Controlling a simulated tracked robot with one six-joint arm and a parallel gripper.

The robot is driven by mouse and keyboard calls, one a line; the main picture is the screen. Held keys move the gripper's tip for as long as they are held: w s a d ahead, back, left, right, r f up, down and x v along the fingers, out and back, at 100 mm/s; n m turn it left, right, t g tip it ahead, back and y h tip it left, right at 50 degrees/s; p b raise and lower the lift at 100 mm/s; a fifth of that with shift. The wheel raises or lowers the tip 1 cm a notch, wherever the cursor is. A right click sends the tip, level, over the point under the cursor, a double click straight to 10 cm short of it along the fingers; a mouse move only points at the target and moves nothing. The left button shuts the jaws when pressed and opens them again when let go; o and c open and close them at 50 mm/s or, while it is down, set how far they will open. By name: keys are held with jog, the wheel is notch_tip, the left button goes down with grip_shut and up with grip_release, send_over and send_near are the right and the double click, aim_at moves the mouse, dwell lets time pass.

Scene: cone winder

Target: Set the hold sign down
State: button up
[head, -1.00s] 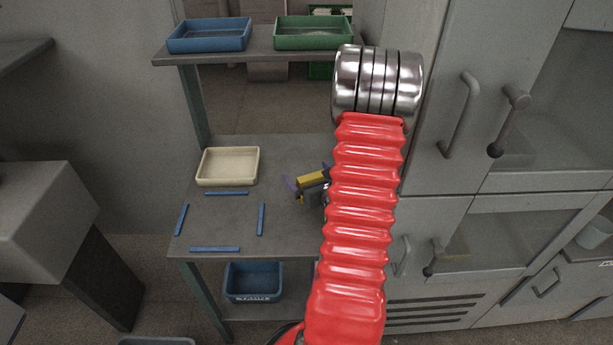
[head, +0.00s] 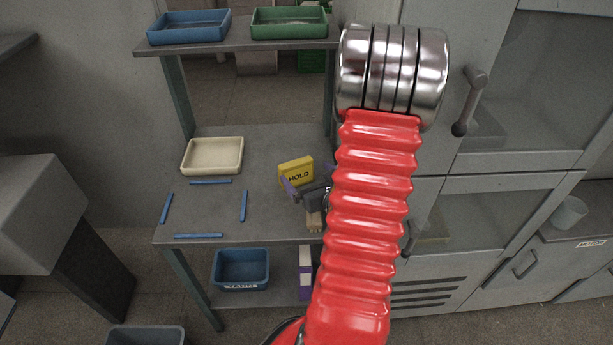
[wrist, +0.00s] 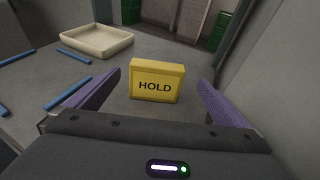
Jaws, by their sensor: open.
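The yellow hold sign (head: 296,171) stands upright on the grey worktable (head: 262,147), to the right of the area framed by blue strips. In the wrist view the sign (wrist: 157,81) faces me with its black HOLD lettering readable, its lower edge at the table surface. My gripper (head: 308,179) is open, its purple fingers spread to either side of the sign. In the wrist view there is clear space between the sign and each finger, and the sign sits a little beyond the jaw. My red arm hides the table's right part in the head view.
A cream tray (head: 185,170) lies at the table's back left. Blue strips (head: 244,206) mark a square in front of it. Blue (head: 189,38) and green (head: 290,32) trays stand on the upper shelf. A blue bin (head: 241,284) sits below. Grey cabinets (head: 510,215) close the right side.

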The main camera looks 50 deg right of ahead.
jog(key=shift+w+a+r, duration=0.1)
jog(key=shift+w+a, duration=0.15)
dwell(0.3)
jog(key=w+a+r+n+t+y, duration=0.1)
jog(key=w+a+r+n+y, duration=0.35)
jog(key=a, duration=0.35)
jog(key=w+a+r+n+y, duration=0.3)
jog(key=a+n+y, duration=0.15)
jog(key=a, duration=0.35)
jog(key=s+a+r+n+g+y, duration=0.1)
jog(key=a+r+n+g+y, duration=0.25)
jog(key=a+n, duration=0.9)
jog(key=s+a+r+n+g, duration=0.1)
jog(key=s+a+n+g, duration=0.5)
jog(key=s+a+n, duration=0.55)
jog(key=s+d+r+n+h, duration=0.3)
jog(key=r+n+h, duration=0.3)
jog(key=n, duration=0.2)
jog(key=shift+s+r+t, duration=0.2)
jog(key=shift+s+t, duration=0.2)
jog(key=shift+t, duration=0.05)
jog(key=shift+a, duration=0.1)
